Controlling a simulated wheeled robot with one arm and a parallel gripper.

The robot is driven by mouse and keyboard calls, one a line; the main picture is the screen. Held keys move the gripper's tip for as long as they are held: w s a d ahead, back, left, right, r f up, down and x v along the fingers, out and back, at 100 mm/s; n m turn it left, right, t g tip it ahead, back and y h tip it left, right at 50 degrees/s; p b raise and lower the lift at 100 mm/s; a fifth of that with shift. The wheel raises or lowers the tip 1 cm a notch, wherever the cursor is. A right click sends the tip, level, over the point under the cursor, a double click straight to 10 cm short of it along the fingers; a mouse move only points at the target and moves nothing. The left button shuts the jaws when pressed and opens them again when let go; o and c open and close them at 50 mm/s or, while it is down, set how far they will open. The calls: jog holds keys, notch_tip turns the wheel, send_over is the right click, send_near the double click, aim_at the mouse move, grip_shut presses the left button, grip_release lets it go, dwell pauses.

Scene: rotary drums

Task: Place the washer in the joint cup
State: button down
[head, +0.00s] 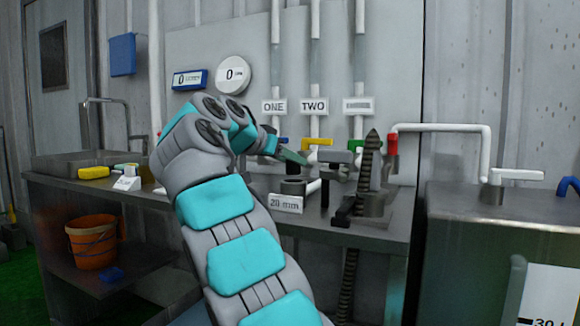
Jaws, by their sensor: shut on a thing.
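My gripper (292,157) is at the workbench, just above a short dark cylindrical cup (293,186) that stands behind a "20 mm" label. The cup looks like the joint cup. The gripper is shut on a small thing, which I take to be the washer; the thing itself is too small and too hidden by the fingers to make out. I cannot tell whether it touches the cup. My arm covers the bench to the left of the cup.
A vise-like fixture with a dark ridged upright (369,165) stands right of the cup. Pipes with yellow (317,143), green and red handles rise behind. An orange bucket (93,241) sits on the lower shelf. A metal tank (490,240) stands right.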

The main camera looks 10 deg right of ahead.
aim_at(289, 172)
jog(key=w, duration=0.1)
jog(key=w+p, duration=0.1)
jog(key=w, duration=0.2)
jog(key=shift+d+f+p, duration=0.2)
jog(key=shift+d+p, duration=0.15)
jog(key=shift+p, duration=0.05)
jog(key=shift+f+b, duration=0.95)
jog(key=shift+f, duration=0.8)
jog(key=shift+f, duration=0.1)
jog(key=shift+f, duration=0.15)
jog(key=shift+c, duration=2)
grip_release()
jog(key=shift+r, duration=0.2)
jog(key=shift+s+a+r, duration=0.1)
jog(key=shift+r, duration=0.05)
jog(key=v, duration=1.1)
jog(key=shift+s+a+p, duration=0.2)
jog(key=shift+a+p, duration=0.1)
jog(key=shift+p, duration=0.15)
